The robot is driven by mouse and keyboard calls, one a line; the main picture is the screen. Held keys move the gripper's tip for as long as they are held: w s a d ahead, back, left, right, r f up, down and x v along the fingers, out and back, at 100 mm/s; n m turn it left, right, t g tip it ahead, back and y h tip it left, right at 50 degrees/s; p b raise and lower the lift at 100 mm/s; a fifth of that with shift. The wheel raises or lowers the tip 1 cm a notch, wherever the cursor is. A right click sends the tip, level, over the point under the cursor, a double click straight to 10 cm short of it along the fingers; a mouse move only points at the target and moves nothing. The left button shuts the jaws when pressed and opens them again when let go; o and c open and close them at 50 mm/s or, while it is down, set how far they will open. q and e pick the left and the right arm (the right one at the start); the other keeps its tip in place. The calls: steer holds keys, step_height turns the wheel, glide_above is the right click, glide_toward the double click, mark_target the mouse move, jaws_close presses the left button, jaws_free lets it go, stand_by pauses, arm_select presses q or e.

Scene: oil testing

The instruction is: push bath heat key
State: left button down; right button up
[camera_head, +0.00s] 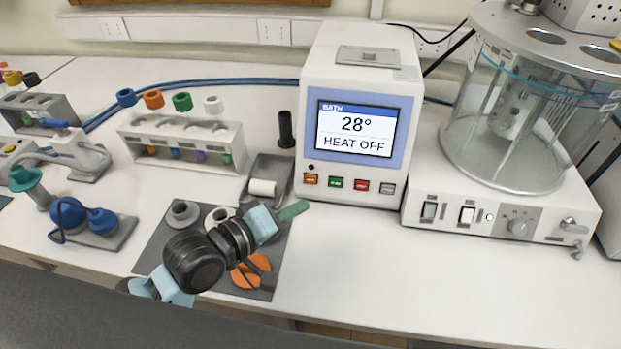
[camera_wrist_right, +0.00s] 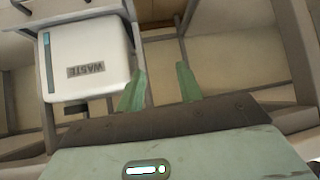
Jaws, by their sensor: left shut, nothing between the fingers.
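The white bath controller (camera_head: 313,110) stands at the back middle of the bench. Its screen (camera_head: 354,131) reads BATH, 28° and HEAT OFF. Below the screen is a row of keys: orange (camera_head: 311,180), green (camera_head: 336,183), red (camera_head: 361,186) and grey (camera_head: 387,189). Their labels are too small to read. My left gripper (camera_head: 294,210) is shut and empty, its green fingertips just left of and in front of the controller's lower left corner, apart from the keys. My right gripper (camera_wrist_right: 160,88) shows in the right wrist view with its fingers apart and nothing between them.
A glass bath (camera_head: 500,150) on a white base with switches (camera_head: 555,215) stands right of the controller. A tube rack (camera_head: 225,155) with coloured caps is at the left. A dark mat (camera_head: 160,245) lies under my left arm. A WASTE bin (camera_wrist_right: 85,45) shows in the right wrist view.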

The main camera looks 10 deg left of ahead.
mark_target(310, 180)
arm_select(q)
steer(key=w+f, duration=0.1)
steer(key=w, duration=0.1)
steer(key=w+f, duration=0.1)
steer(key=w, duration=0.1)
steer(key=w+f, duration=0.1)
steer(key=w, duration=0.1)
steer(key=shift+w, duration=0.4)
steer(key=shift+w+f+b, duration=0.15)
steer(key=shift+w+b, duration=0.2)
steer(key=shift+w, duration=0.3)
arm_select(e)
steer(key=shift+s+f, duration=0.5)
steer(key=shift+f, duration=0.1)
steer(key=shift+w+r, duration=0.1)
stand_by(0.5)
arm_select(q)
steer(key=shift+w, duration=0.15)
